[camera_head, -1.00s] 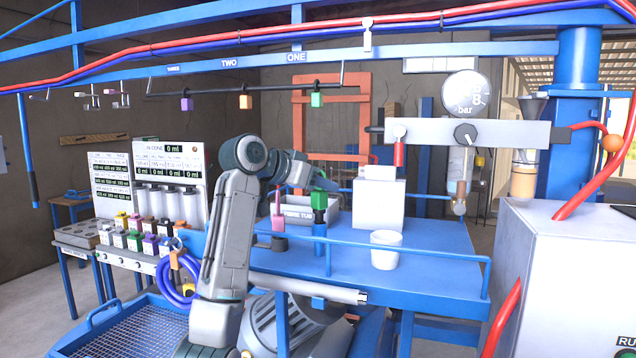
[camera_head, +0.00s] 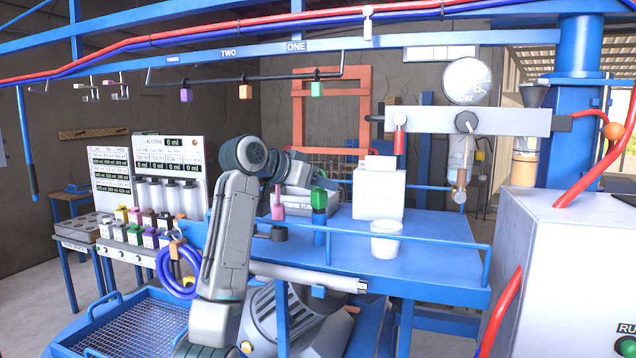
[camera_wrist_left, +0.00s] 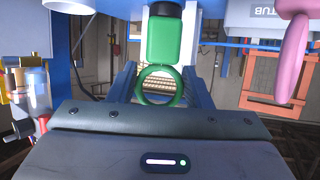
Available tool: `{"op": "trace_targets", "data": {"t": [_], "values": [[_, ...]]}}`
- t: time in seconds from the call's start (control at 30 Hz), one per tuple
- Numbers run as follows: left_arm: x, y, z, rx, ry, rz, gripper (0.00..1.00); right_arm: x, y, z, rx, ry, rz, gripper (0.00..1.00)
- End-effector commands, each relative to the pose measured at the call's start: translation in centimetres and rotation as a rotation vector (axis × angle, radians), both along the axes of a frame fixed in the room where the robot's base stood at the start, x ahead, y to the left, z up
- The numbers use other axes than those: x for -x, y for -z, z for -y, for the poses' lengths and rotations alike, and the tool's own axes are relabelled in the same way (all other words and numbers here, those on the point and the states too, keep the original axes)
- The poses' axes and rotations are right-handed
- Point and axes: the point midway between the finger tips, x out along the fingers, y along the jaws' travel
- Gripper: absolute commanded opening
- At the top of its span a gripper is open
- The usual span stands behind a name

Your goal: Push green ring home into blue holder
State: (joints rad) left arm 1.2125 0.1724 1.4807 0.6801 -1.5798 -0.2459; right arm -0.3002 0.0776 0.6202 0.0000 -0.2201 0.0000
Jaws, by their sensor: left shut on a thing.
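The green ring (camera_wrist_left: 142,87) shows as a loop with a green block on it in the wrist view. My left gripper (camera_wrist_left: 160,84) is shut on it, a finger on each side. In the head view the green ring's block (camera_head: 319,199) is upright, directly above the blue holder (camera_head: 319,230), a short blue post on the blue table. Their edges meet in this view; I cannot tell how deep the ring sits. My left gripper (camera_head: 314,180) is partly hidden behind its own wrist there. My right gripper is not in view.
A pink-handled piece (camera_head: 278,205) and a dark cup (camera_head: 278,233) stand left of the holder. A white cup (camera_head: 386,241) and a white box (camera_head: 379,192) stand to its right. A blue rail (camera_head: 420,238) runs along the table's front edge.

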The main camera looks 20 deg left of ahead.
Motion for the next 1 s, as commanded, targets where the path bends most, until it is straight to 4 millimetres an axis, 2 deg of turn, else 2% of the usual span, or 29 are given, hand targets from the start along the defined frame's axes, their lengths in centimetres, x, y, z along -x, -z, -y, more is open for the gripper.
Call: {"op": "trace_targets", "data": {"t": [0.03, 0.13, 0.17, 0.43, 0.57, 0.8, 1.0], "values": [[0.0, 0.3, 0.0, 0.000, 0.001, -0.006, 0.49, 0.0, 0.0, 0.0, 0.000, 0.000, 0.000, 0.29], [0.0, 0.3, 0.0, 0.000, 0.001, -0.006, 0.69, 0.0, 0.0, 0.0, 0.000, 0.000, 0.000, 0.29], [0.0, 0.3, 0.0, 0.000, 0.001, -0.006, 0.70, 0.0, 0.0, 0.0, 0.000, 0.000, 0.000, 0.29], [0.0, 0.3, 0.0, -0.001, 0.000, -0.005, 0.70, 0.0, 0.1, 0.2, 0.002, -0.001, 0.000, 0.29], [0.8, 0.1, -0.6, -0.002, -0.001, -0.002, 0.70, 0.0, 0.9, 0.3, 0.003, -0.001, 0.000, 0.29], [4.5, -1.4, -2.9, -0.003, -0.002, -0.001, 0.70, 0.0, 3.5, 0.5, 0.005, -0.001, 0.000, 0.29], [7.2, -3.0, -4.6, -0.002, -0.001, -0.002, 0.70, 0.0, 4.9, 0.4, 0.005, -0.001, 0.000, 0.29]]}}
